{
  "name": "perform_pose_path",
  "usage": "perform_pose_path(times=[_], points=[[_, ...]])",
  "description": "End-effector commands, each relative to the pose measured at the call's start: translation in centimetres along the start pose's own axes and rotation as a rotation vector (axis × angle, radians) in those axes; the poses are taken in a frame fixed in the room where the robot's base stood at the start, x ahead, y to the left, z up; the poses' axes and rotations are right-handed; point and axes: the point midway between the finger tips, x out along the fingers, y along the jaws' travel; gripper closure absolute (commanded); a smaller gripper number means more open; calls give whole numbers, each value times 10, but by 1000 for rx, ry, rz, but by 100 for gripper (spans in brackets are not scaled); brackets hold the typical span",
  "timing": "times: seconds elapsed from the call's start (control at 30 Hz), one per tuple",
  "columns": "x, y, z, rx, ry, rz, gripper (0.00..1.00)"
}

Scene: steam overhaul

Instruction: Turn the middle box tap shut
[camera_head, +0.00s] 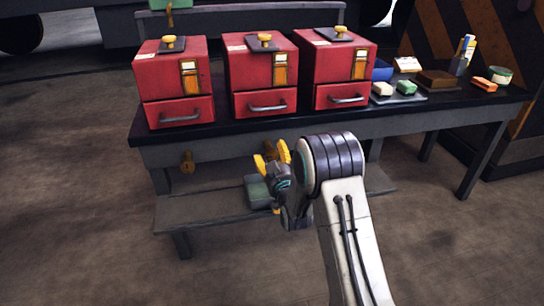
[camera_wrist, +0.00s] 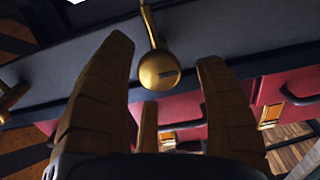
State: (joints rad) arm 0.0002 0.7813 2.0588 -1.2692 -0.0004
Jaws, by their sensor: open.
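Three red boxes stand in a row on the black-topped bench, and the middle box (camera_head: 260,75) has a brass knob on its dark lid plate. In the head view this tap is mostly hidden behind my gripper. My gripper (camera_head: 272,156) is in front of the bench edge below the middle box. Its yellow fingers are open, one on each side of the tap head in the wrist view.
Another brass tap (camera_head: 187,162) hangs below the left box (camera_head: 172,80). The right box (camera_head: 336,65) stands beside the middle one. A green block (camera_head: 258,192) sits on the lower shelf (camera_head: 200,212) behind my gripper. Small items crowd the bench's right end.

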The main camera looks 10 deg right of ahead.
Motion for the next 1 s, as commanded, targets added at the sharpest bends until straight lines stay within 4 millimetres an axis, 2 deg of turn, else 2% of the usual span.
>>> perform_pose_path(times=[0.2, 0.6, 1.0], points=[[12, 0, 0, 0, 1, 0, 35], [14, 0, 0, 0, 0, 0, 35], [14, 0, -1, 0, 1, 0, 71]])
